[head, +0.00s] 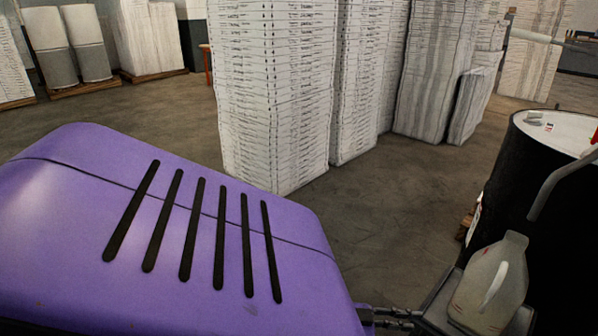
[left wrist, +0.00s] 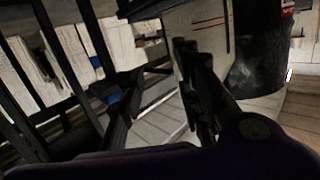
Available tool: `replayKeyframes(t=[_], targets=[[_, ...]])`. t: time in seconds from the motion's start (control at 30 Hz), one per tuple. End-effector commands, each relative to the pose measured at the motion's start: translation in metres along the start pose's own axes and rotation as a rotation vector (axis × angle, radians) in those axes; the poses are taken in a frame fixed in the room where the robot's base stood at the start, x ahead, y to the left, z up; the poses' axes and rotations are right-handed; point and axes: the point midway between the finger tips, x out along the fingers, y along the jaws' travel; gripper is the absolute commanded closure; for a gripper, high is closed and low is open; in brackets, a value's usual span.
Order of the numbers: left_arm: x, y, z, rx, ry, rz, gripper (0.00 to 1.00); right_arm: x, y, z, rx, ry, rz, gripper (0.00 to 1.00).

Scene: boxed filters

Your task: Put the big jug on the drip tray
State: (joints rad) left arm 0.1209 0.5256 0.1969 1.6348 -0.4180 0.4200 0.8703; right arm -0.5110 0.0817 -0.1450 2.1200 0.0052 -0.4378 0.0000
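The big jug (head: 483,295), pale grey-white with a handle, stands upright at the lower right of the head view, in front of a black drum. A dark grey support (head: 438,308) shows beside its base; I cannot tell whether this is the drip tray. My left gripper (head: 395,318) reaches in just left of the jug, mostly hidden. In the left wrist view its two dark fingers (left wrist: 160,95) are apart with a gap between them. A pale surface with red lines, apparently the jug (left wrist: 208,22), is beyond the right finger. My right gripper is not in view.
The black drum (head: 535,190) with a pale top stands close behind the jug, and a grey bar (head: 557,183) crosses in front of it. Tall stacks of boxed filters (head: 270,90) stand at centre back. Open floor (head: 375,220) lies between stacks and drum.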

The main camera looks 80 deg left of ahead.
Motion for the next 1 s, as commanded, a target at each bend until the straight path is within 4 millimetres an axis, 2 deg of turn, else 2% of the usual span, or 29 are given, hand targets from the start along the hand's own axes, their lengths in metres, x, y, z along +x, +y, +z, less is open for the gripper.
replayKeyframes(t=[0.03, 0.1, 0.17, 0.2, 0.3, 0.4, 0.5, 0.6, 1.0], targets=[[-0.033, 0.027, 0.035, -0.023, -0.085, -0.058, 0.69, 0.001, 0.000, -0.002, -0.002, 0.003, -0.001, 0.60], [-0.077, 0.062, 0.074, -0.036, -0.220, -0.136, 0.69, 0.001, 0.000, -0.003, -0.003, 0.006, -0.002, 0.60], [-0.117, 0.095, 0.101, -0.048, -0.346, -0.184, 0.69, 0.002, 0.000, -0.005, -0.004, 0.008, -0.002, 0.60], [-0.143, 0.117, 0.116, -0.056, -0.432, -0.205, 0.69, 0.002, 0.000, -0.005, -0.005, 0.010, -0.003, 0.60], [-0.200, 0.171, 0.139, -0.084, -0.627, -0.225, 0.69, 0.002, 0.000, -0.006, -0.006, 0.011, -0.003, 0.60], [-0.242, 0.215, 0.147, -0.111, -0.774, -0.209, 0.69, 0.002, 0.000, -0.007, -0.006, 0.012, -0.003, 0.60], [-0.266, 0.243, 0.148, -0.130, -0.862, -0.186, 0.69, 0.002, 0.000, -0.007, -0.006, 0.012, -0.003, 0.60], [-0.275, 0.255, 0.148, -0.137, -0.899, -0.171, 0.69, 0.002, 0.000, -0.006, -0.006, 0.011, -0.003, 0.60], [-0.276, 0.256, 0.149, -0.135, -0.905, -0.168, 0.69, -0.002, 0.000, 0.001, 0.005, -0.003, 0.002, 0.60]])
